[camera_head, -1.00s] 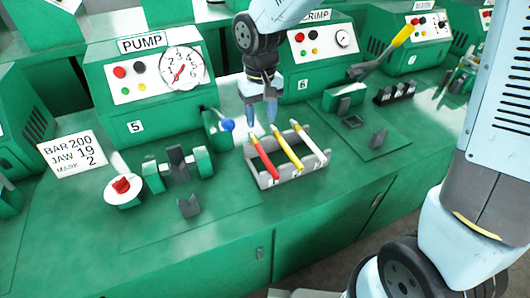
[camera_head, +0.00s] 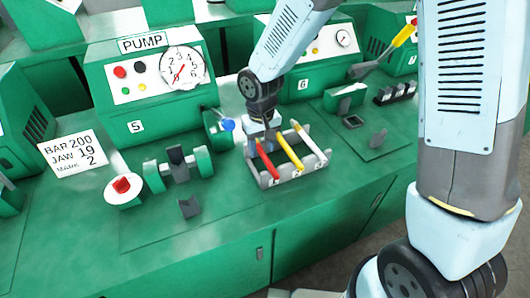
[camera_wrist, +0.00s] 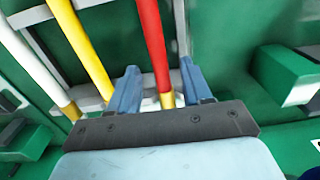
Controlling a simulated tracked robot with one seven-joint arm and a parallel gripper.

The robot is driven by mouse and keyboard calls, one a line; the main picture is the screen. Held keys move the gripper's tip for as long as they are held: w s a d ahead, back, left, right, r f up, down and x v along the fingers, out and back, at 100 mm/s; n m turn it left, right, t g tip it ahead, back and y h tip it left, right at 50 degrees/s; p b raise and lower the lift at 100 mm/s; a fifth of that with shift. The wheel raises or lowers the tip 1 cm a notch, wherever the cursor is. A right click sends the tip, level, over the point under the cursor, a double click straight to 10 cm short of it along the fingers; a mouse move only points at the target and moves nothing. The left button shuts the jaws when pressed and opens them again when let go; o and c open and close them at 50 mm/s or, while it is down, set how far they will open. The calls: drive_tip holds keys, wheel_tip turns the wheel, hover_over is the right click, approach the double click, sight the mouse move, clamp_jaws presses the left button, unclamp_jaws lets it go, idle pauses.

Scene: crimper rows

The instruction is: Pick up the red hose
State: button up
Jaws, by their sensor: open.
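The red hose (camera_head: 267,162) has a yellow end and lies in a grey rack (camera_head: 262,181) on the green bench, left of a yellow hose (camera_head: 290,152) and a white hose (camera_head: 309,143). My gripper (camera_head: 256,145) is over the rear end of the red hose. In the wrist view the red hose (camera_wrist: 151,40) runs between the two blue fingers of my gripper (camera_wrist: 160,88), with a gap on each side. The yellow hose (camera_wrist: 82,45) passes just outside the left finger, and the white hose (camera_wrist: 30,62) lies further left.
A valve with a blue knob (camera_head: 228,125) stands just left of the rack. A pump unit (camera_head: 155,85) with a dial is behind it. A red button (camera_head: 121,185) and a clamp fixture (camera_head: 178,165) are to the left. The bench front is clear.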

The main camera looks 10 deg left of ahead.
drive_tip(key=shift+f, duration=0.3)
clamp_jaws()
idle(0.3)
